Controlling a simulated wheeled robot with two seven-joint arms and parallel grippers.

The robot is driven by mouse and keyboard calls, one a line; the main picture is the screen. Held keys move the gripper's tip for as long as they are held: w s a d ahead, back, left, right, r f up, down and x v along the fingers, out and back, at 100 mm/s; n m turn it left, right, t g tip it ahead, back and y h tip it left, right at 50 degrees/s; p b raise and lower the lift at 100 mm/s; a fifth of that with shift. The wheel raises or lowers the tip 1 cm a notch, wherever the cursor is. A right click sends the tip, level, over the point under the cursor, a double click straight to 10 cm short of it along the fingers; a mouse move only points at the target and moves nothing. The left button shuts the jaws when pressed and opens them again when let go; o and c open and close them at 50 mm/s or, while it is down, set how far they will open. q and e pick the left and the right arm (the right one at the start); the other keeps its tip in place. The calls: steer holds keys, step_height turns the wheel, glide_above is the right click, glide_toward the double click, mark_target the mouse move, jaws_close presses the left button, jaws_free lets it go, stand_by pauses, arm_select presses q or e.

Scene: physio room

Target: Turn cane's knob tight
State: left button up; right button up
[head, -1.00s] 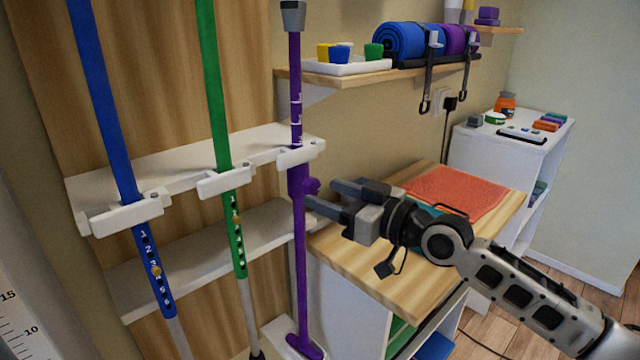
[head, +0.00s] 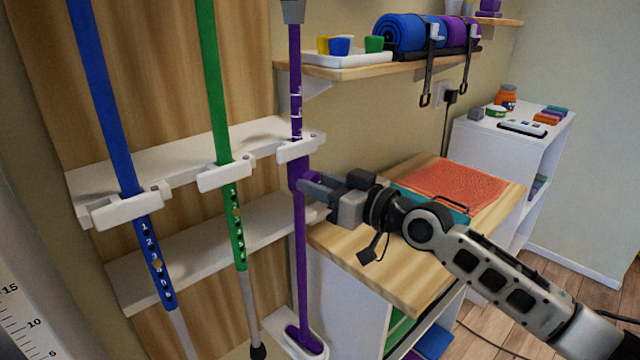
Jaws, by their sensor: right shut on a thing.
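A purple cane (head: 301,250) stands upright in a white rack clip (head: 299,148), its foot in a white tray low down. My left gripper is not in view.
A blue cane (head: 103,90) and a green cane (head: 217,90) stand in clips to the left. A wooden-topped cabinet (head: 375,258) with a red towel (head: 455,195) lies under my right arm. A shelf (head: 350,70) with a white tray and rolled mats hangs above.

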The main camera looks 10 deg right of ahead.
steer(key=o, duration=1)
arm_select(q)
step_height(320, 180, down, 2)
steer(key=b, duration=0.5)
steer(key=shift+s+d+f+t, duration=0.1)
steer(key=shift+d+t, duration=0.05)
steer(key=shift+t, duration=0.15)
arm_select(e)
steer(key=v, duration=1.6)
steer(key=shift+c, duration=0.2)
